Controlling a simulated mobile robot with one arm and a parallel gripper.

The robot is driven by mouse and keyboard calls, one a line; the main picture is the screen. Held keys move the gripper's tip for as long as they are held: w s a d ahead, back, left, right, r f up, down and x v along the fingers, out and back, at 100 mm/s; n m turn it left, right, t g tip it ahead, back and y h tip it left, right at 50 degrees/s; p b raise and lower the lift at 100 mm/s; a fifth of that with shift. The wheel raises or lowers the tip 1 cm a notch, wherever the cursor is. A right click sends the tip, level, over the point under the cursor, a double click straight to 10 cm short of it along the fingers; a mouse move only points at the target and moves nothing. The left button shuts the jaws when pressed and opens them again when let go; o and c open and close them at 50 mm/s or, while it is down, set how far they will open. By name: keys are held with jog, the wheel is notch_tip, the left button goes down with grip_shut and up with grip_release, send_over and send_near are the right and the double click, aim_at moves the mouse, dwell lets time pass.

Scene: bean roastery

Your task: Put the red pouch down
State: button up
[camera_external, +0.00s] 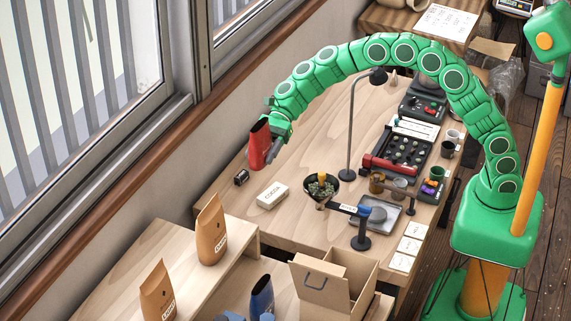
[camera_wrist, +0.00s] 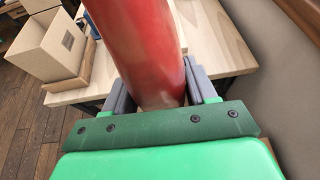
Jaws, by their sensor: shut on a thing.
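The red pouch (camera_external: 259,143) is held in my gripper (camera_external: 277,130) at the left part of the wooden table, near the window wall. It is slightly tilted and looks raised above the table top. In the wrist view the red pouch (camera_wrist: 140,40) stands between the two grey fingers of my gripper (camera_wrist: 160,95), which are shut on it. The pouch's far end runs out of the top of the wrist view.
A white labelled box (camera_external: 272,195) and a small black object (camera_external: 241,177) lie on the table (camera_external: 310,150) below the pouch. A black bowl (camera_external: 321,190) and a lamp (camera_external: 349,130) stand to the right. Brown pouches (camera_external: 211,232) stand on a nearer surface. An open carton (camera_external: 335,280) is in front.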

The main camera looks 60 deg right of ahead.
jog(key=w+d+m+t+h, duration=0.1)
jog(key=w+d+m+t, duration=0.15)
jog(key=d, duration=1.25)
jog(key=w+d+m+t, duration=0.1)
jog(key=w+d+t, duration=0.15)
jog(key=d, duration=1.25)
jog(key=w+d+m+t+h, duration=0.1)
jog(key=w+d+m+t, duration=0.15)
jog(key=d, duration=1.35)
jog(key=s+d+f+m+h, duration=0.1)
jog(key=s+d+f+m, duration=0.15)
jog(key=d+f, duration=0.45)
jog(key=s+d+f+m+t+h, duration=0.2)
jog(key=s+d+f, duration=0.1)
jog(key=s+f, duration=0.3)
jog(key=s+d+f+m+t+h, duration=0.2)
jog(key=s+d+f+h, duration=0.1)
jog(key=s+f, duration=0.3)
jog(key=shift+f+t, duration=0.35)
jog(key=shift+f, duration=0.1)
jog(key=shift+s+d+f+m, duration=0.1)
jog(key=shift+m, duration=0.15)
